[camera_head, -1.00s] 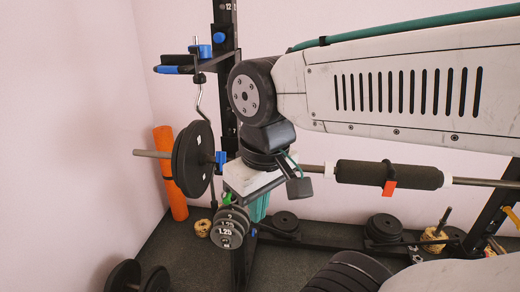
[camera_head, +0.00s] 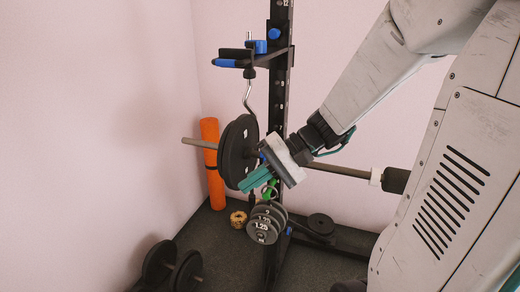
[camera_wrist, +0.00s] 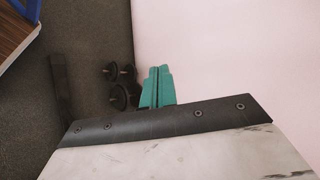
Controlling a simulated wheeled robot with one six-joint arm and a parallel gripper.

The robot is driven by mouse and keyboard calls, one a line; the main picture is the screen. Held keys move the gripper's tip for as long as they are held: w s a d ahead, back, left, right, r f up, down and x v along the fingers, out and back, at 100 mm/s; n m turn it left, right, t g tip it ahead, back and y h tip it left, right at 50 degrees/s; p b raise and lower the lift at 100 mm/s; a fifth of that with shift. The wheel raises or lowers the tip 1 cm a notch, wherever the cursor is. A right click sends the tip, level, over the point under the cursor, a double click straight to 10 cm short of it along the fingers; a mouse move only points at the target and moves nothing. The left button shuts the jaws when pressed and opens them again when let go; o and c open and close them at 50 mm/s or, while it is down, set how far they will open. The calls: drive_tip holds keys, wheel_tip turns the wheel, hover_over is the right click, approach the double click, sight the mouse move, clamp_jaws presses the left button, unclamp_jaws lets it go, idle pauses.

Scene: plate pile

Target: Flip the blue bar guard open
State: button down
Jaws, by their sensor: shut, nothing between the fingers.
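A small blue part (camera_head: 262,157) shows beside the black weight plate (camera_head: 236,152), where the bar meets the black upright; it looks like the bar guard. It is mostly hidden behind my gripper, so I cannot tell whether it is open. My gripper (camera_head: 252,183), with teal fingers, is shut and empty. It points down and left in front of the plate and upright, just above the hanging small plates. I cannot tell whether it touches anything. In the wrist view the shut teal fingers (camera_wrist: 159,72) point upward past the white wall, and no blue guard shows beside them.
The black upright (camera_head: 278,110) carries a blue-and-black hook arm (camera_head: 235,60) higher up. Small plates (camera_head: 264,224) hang below my gripper. An orange roller (camera_head: 211,165) stands by the wall corner. Dumbbells (camera_head: 172,266) lie on the dark floor. The bar (camera_head: 345,170) runs right.

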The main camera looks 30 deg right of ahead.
drive_tip(key=w+d+f+m+t+h, duration=0.2)
drive_tip(key=w+d+m+t, duration=0.1)
drive_tip(key=d, duration=0.5)
drive_tip(key=w+d+f+m+t+h, duration=0.1)
drive_tip(key=w+d+f+m+t, duration=0.2)
drive_tip(key=d, duration=0.5)
drive_tip(key=w+d+f+m+t+h, duration=0.2)
drive_tip(key=w+d+m+t, duration=0.2)
drive_tip(key=d, duration=0.4)
drive_tip(key=m+t, duration=0.1)
drive_tip(key=t, duration=0.1)
drive_tip(key=shift+w+f+t+h, duration=0.3)
drive_tip(key=shift+t, duration=0.1)
drive_tip(key=r+x, duration=0.1)
drive_tip(key=x, duration=0.9)
drive_tip(key=shift+f, duration=0.5)
